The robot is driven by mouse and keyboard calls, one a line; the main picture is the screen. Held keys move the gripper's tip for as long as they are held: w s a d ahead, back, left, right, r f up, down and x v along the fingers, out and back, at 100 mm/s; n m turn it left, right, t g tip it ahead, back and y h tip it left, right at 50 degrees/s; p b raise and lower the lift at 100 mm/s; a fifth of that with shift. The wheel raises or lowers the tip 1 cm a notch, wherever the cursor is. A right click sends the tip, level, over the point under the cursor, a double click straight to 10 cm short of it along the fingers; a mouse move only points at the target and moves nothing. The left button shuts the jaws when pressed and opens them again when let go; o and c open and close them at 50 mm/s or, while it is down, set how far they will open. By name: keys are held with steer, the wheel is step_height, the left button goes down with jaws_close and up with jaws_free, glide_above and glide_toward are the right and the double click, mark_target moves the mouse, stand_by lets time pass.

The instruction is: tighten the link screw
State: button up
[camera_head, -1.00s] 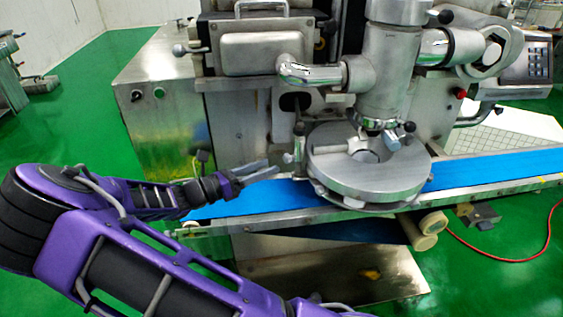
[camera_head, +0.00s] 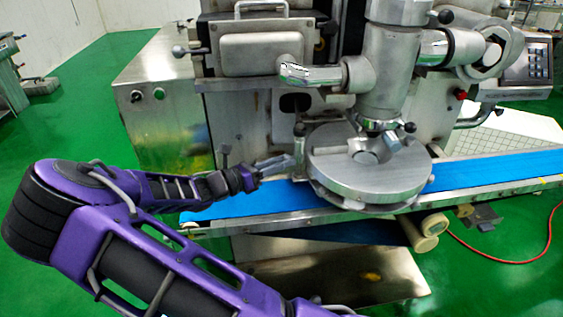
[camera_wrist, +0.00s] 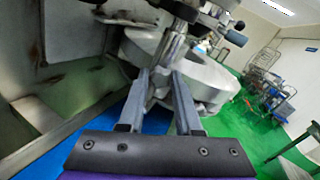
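The link screw looks to be the slim upright metal post (camera_head: 299,143) at the left edge of the round steel head. In the wrist view a metal post (camera_wrist: 172,50) rises just beyond my fingertips. My gripper (camera_head: 292,160) reaches in from the left, level, with its fingertips at the post. In the wrist view my gripper (camera_wrist: 159,74) has its two grey fingers apart, the post's lower part showing between them. I cannot tell whether either finger touches it. My fingers partly hide the post's lower end.
The round steel head (camera_head: 368,172) stands over the blue conveyor belt (camera_head: 245,203). A steel cabinet (camera_head: 165,110) is on the left, behind my arm. A bent pipe (camera_head: 310,76) is above the post. Open green floor (camera_head: 75,110) lies to the left.

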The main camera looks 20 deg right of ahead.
jaws_close()
steer(key=shift+m, duration=0.3)
steer(key=m+b, duration=0.4)
steer(key=m, duration=3.1)
steer(key=shift+m, duration=0.3)
